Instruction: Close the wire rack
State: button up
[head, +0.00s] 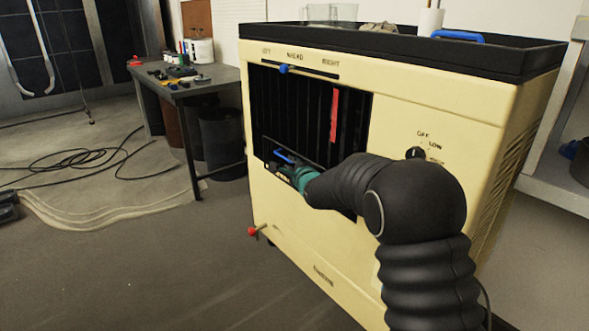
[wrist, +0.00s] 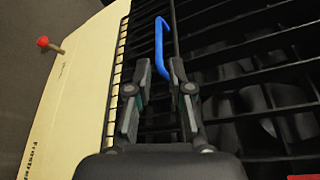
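The black wire rack (wrist: 245,47) fills the right side of the wrist view, and its dark bars (head: 303,110) show in the opening of the cream cabinet in the head view. A blue handle (head: 284,156) sits low on the left of the opening; it also shows in the wrist view (wrist: 159,45). My gripper (wrist: 162,78) is open, with one finger on each side of the handle's near end. I cannot tell whether either finger touches it. My gripper (head: 296,176) hides the lower part of the opening in the head view. How far the rack stands open is unclear.
The cream cabinet (head: 310,235) has a blue slider (head: 284,69) on top, a dial (head: 415,153) on the right and a red knob (head: 252,231) low left. A red strip (head: 334,115) hangs inside. A workbench (head: 200,85) stands behind left; the floor between has cables.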

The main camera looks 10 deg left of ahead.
jog(key=v, duration=0.3)
jog(key=shift+s, duration=0.15)
dwell(0.3)
jog(key=s+d+f+n+g+h, duration=0.2)
jog(key=f+n, duration=0.2)
jog(key=f, duration=0.1)
jog(key=s+d+f+n+g+h, duration=0.1)
jog(key=s+d+f+n+g, duration=0.1)
jog(key=f+n, duration=0.25)
jog(key=s+d+f+n+g+h, duration=0.2)
jog(key=s+d+n+g+h, duration=0.15)
jog(key=s+d, duration=0.4)
jog(key=s+d+r+n, duration=0.1)
jog(key=s+d+r, duration=0.3)
jog(key=s+d, duration=0.3)
jog(key=s+d+r+n+h, duration=0.1)
jog(key=s+d+r, duration=0.3)
jog(key=s, duration=1.2)
jog(key=s+d+r+n+h, duration=0.1)
jog(key=s+d+r, duration=0.4)
jog(key=s+d, duration=0.6)
jog(key=shift+s+d+n, duration=0.2)
jog(key=shift+d+n, duration=0.35)
jog(key=shift+n, duration=0.25)
